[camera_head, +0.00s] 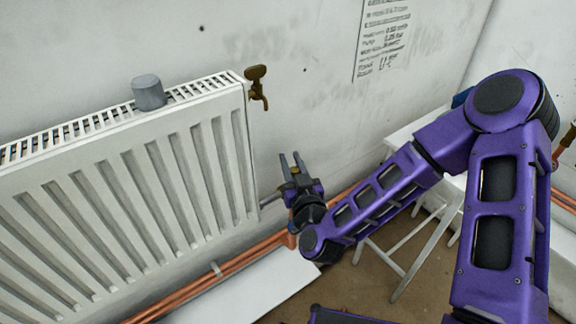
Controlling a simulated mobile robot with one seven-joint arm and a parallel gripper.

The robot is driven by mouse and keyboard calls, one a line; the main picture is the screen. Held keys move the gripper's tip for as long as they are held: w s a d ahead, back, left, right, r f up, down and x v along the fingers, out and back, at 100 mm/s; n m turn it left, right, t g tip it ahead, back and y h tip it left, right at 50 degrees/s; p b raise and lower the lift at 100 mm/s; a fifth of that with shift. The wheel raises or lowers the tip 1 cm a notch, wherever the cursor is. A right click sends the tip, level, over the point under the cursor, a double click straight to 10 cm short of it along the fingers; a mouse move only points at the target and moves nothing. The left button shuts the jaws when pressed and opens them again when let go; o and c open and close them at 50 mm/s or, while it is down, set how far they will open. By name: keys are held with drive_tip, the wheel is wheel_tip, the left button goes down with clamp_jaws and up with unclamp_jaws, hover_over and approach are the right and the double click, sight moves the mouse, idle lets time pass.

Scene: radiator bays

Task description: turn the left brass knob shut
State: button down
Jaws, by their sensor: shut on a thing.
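My gripper (291,163) is beside the lower right end of the white radiator (190,165), its two fingers pointing up and toward the wall. A small brass-coloured part, seemingly the left brass knob (295,171), shows between the fingers, and they are shut on it. Most of it is hidden by the gripper, so how far it is turned cannot be told. A separate brass tap with a winged handle (256,80) is at the radiator's upper right corner, well above my gripper. Another brass piece (568,136) shows at the far right edge.
Copper pipes (215,278) run low along the wall under the radiator. A grey cylinder (149,92) stands on the radiator's top. A white table or stool (408,240) stands behind my arm. A printed notice (382,38) is on the wall. The wall above my gripper is clear.

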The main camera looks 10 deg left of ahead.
drive_tip(key=m+h, duration=0.1)
drive_tip(key=m+t+h, duration=0.1)
drive_tip(key=h, duration=0.1)
drive_tip(key=m+t+h, duration=0.1)
drive_tip(key=h, duration=0.1)
drive_tip(key=shift+w+d+r+m, duration=0.1)
drive_tip(key=shift+d+m, duration=0.2)
drive_tip(key=shift+w+d+m+h+b, duration=0.15)
drive_tip(key=shift+d+m+h, duration=0.1)
drive_tip(key=shift+m+h, duration=0.7)
drive_tip(key=shift+s+d+m+h+b, duration=0.15)
drive_tip(key=shift+m+h, duration=0.3)
drive_tip(key=shift+h, duration=0.9)
drive_tip(key=shift+w+d, duration=0.1)
drive_tip(key=c, duration=0.7)
unclamp_jaws()
drive_tip(key=s, duration=0.5)
drive_tip(key=s+a, duration=0.1)
drive_tip(key=s, duration=1.1)
drive_tip(key=shift+s+a, duration=0.15)
drive_tip(key=shift+s, duration=0.05)
